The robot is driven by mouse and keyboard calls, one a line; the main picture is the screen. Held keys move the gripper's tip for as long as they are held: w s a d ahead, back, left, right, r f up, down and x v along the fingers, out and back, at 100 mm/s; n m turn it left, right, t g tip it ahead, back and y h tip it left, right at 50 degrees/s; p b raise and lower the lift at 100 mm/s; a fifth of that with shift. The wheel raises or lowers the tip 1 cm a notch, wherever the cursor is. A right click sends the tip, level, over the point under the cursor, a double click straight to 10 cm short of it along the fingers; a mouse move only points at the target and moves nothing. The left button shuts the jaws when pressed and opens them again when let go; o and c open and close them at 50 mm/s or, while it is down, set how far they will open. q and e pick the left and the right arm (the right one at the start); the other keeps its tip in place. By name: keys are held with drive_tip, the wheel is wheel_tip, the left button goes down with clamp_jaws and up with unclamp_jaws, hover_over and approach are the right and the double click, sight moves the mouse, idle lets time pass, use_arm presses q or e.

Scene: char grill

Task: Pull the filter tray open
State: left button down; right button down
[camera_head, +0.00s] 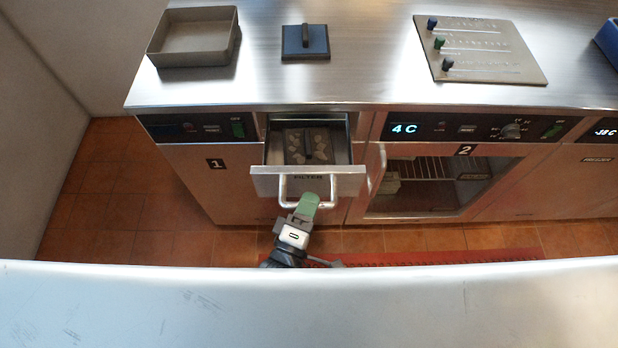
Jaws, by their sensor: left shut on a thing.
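The filter tray (263,183) is a steel drawer with "FILTER" on its front, in the upper middle of the head view. It stands out from the counter, and its inside shows a dark filter piece with pale patches. A light bar handle (283,190) is on its front. My left gripper (308,203) is at the handle, with a green fingertip over its lower bar, and is shut on it. The far finger is hidden. My right gripper is not in view.
A glass-door fridge (430,185) is right of the tray. A pale surface (310,300) crosses the foreground.

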use_arm(q)
drive_tip(key=shift+s, duration=0.85)
drive_tip(key=c, duration=1.1)
unclamp_jaws()
drive_tip(key=shift+o, duration=0.2)
drive_tip(key=b+v, duration=0.2)
drive_tip(key=v, duration=0.8)
drive_tip(key=shift+s+a, duration=0.2)
drive_tip(key=shift+s, duration=0.15)
drive_tip(key=shift+f, duration=0.25)
